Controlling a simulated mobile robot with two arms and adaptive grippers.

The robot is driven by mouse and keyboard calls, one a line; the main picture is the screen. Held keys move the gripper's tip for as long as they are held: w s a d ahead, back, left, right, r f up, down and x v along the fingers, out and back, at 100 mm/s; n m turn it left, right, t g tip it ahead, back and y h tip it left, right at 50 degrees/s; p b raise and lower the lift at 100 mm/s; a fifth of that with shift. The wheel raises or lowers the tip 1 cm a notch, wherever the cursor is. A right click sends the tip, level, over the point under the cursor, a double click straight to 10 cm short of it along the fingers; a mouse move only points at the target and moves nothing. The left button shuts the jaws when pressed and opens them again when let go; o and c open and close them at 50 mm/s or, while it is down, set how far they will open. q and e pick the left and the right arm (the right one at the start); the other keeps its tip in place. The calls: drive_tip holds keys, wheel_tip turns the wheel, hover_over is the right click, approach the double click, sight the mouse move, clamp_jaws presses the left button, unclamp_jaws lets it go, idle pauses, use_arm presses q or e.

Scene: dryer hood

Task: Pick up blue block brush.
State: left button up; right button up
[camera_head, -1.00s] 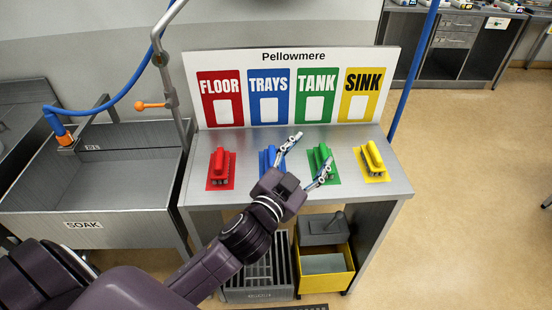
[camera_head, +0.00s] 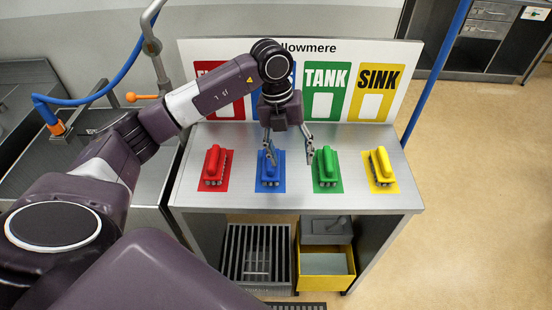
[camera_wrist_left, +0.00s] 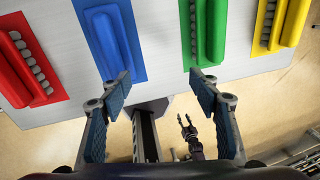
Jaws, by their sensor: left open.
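The blue block brush (camera_head: 270,177) lies on a blue mat on the metal table (camera_head: 300,200), between the red brush (camera_head: 214,164) and the green brush (camera_head: 326,166). My left gripper (camera_head: 290,157) is open and empty, its fingers pointing down. One finger overlaps the blue brush in the head view; the other is near the green brush. In the left wrist view, the blue brush (camera_wrist_left: 112,38) is beyond the left finger, apart from the open fingers (camera_wrist_left: 161,92). My right gripper (camera_wrist_left: 185,122) shows small and low in this view, fingers apart and empty.
The yellow brush (camera_head: 382,168) lies at the right of the table. A label board (camera_head: 400,60) stands behind the brushes. A grey rack (camera_head: 256,256) and a yellow bin (camera_head: 326,266) are below. A sink is at left. The floor at right is clear.

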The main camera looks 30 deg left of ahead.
sight(270, 174)
use_arm(q)
drive_tip(key=a, duration=0.2)
drive_tip(key=a+n+y, duration=0.1)
drive_tip(key=a, duration=0.1)
drive_tip(key=a+r+y, duration=0.1)
drive_tip(key=a, duration=0.1)
drive_tip(key=shift+s+a, duration=0.1)
drive_tip(key=shift+a, duration=0.05)
drive_tip(key=f+p, duration=0.1)
drive_tip(key=f, duration=0.1)
drive_tip(key=f+p, duration=0.1)
drive_tip(key=f, duration=0.1)
drive_tip(key=f+p, duration=0.1)
drive_tip(key=f, duration=0.1)
drive_tip(key=shift+w+a+f+p, duration=0.1)
drive_tip(key=shift+w+p, duration=0.2)
drive_tip(key=shift+f, duration=0.55)
drive_tip(key=c, duration=1.3)
